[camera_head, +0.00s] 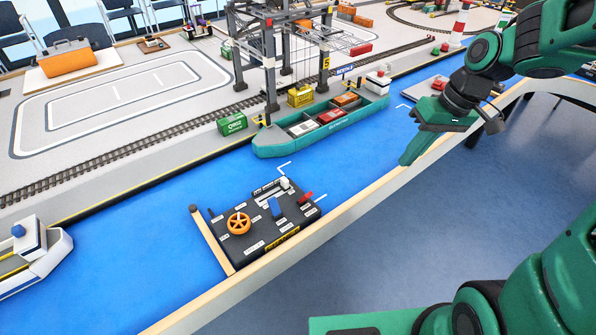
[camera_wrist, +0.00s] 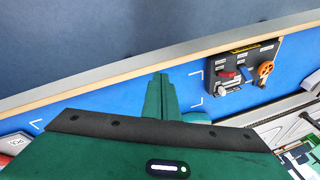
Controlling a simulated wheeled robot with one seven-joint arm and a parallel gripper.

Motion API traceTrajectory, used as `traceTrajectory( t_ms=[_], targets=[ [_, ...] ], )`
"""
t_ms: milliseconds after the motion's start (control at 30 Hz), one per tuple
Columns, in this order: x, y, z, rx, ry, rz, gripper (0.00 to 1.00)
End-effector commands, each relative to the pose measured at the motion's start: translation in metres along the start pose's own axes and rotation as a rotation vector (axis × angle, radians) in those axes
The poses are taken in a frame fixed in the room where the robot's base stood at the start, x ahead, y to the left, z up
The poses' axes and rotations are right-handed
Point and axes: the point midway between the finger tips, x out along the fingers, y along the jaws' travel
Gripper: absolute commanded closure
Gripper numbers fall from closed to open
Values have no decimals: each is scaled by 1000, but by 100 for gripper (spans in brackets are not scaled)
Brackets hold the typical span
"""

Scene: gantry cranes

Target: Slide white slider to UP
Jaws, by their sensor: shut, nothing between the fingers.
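The black control panel (camera_head: 262,243) lies on the blue water surface by the wooden table edge. Its white slider (camera_head: 284,183) sits at the panel's far side; its label is too small to read. The panel also shows at the upper right of the wrist view (camera_wrist: 254,52), with the white slider (camera_wrist: 230,88) beside the red lever (camera_wrist: 227,74). My gripper (camera_head: 407,160) is shut and empty, pointing down near the table edge, well to the right of the panel. Its fingers also show in the wrist view (camera_wrist: 158,98), apart from the panel.
A blue lever (camera_head: 275,207), a red lever (camera_head: 305,198) and an orange wheel (camera_head: 239,222) stand on the panel near the slider. A teal cargo ship (camera_head: 345,124) lies behind it, under a gantry crane (camera_head: 270,75). Bare blue surface separates gripper and panel.

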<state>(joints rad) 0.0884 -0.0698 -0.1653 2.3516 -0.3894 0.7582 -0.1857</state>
Motion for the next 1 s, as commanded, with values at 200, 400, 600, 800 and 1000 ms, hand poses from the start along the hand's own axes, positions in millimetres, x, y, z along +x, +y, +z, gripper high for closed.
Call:
traceTrajectory(
  t_ms=[200,400,600,800,1000],
  targets=[
    [50,-66,-71,-279,52,-199,100],
    [73,-111,-100,-416,97,-328,100],
    [83,-128,-107,-456,112,-371,100],
    [106,-137,-107,-457,110,-372,100],
    [141,-151,-108,-456,109,-371,100]
  ],
)
